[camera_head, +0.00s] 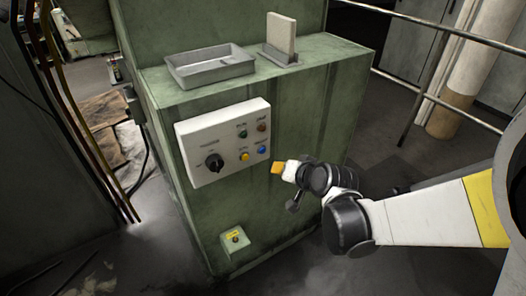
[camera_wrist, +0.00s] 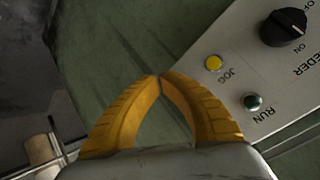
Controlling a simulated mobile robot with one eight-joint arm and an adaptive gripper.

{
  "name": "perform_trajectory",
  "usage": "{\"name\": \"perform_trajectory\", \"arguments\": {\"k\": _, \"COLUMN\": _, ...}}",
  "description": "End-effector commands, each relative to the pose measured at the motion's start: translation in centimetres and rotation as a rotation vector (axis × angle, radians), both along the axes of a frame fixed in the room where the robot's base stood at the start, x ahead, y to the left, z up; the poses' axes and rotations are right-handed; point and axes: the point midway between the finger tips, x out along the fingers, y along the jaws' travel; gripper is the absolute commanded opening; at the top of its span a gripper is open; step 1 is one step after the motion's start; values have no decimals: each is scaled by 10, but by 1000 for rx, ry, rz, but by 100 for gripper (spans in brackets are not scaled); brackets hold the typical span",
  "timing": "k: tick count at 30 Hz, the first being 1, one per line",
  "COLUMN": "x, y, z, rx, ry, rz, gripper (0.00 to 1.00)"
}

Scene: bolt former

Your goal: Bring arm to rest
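My arm reaches in from the right in the head view, with my gripper (camera_head: 277,167) close to the right side of a white control panel (camera_head: 223,140) on a green machine cabinet (camera_head: 300,110). In the wrist view, the two yellow fingers of my gripper (camera_wrist: 160,77) curve inward and their tips meet. Nothing shows between the fingers. The control panel (camera_wrist: 270,75) lies to the right of the fingers in the wrist view, with a black knob (camera_wrist: 283,27), a yellow JOG button (camera_wrist: 212,63) and a green RUN button (camera_wrist: 253,102). The fingertips appear apart from the buttons.
A grey metal tray (camera_head: 210,66) and an upright pale plate in a holder (camera_head: 280,38) stand on the cabinet top. A small green box with a yellow-topped button (camera_head: 235,238) sits low on the cabinet. A metal railing (camera_head: 425,90) runs behind at right. Open floor (camera_head: 425,262) lies at lower right.

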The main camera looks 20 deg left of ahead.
Motion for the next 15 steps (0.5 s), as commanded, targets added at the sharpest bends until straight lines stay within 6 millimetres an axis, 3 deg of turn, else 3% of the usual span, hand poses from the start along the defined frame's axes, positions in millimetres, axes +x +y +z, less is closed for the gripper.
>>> {"name": "perform_trajectory", "arguments": {"k": 11, "x": 0, "y": 0, "z": 0, "rx": 0, "ry": 0, "rz": 0, "gripper": 0}}
{"name": "perform_trajectory", "arguments": {"k": 15, "x": -1, "y": -16, "z": 10, "rx": -21, "ry": -2, "rz": -15, "gripper": 0}}
